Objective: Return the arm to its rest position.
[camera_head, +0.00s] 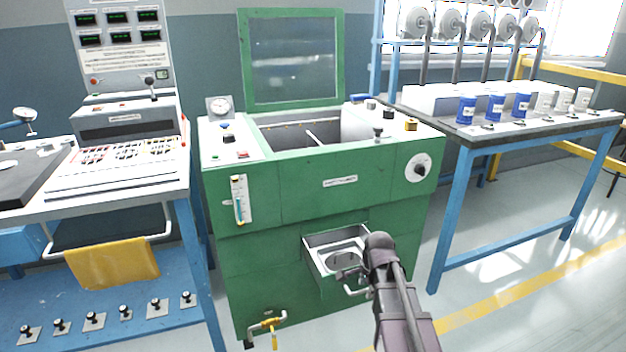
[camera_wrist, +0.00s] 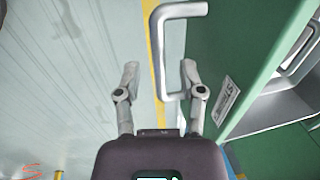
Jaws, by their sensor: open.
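My arm (camera_head: 390,285) reaches in from the bottom right in the head view, its end beside the open drawer (camera_head: 318,240) of the green machine; the fingers are hidden there. In the wrist view my gripper (camera_wrist: 160,75) is open, its two grey fingers apart. The drawer's silver handle (camera_wrist: 158,50) shows between and beyond the fingertips, close to the right one; I cannot tell if they touch. Nothing is held. The handle's bar also shows just left of my arm in the head view (camera_head: 353,291).
The green machine (camera_head: 275,190) has its glazed lid (camera_head: 292,60) up. A brass tap (camera_head: 268,325) sticks out low at its front. A console bench (camera_head: 120,165) stands left, a blue-legged table (camera_head: 455,220) with blue and white cups right. Floor at the right front is clear.

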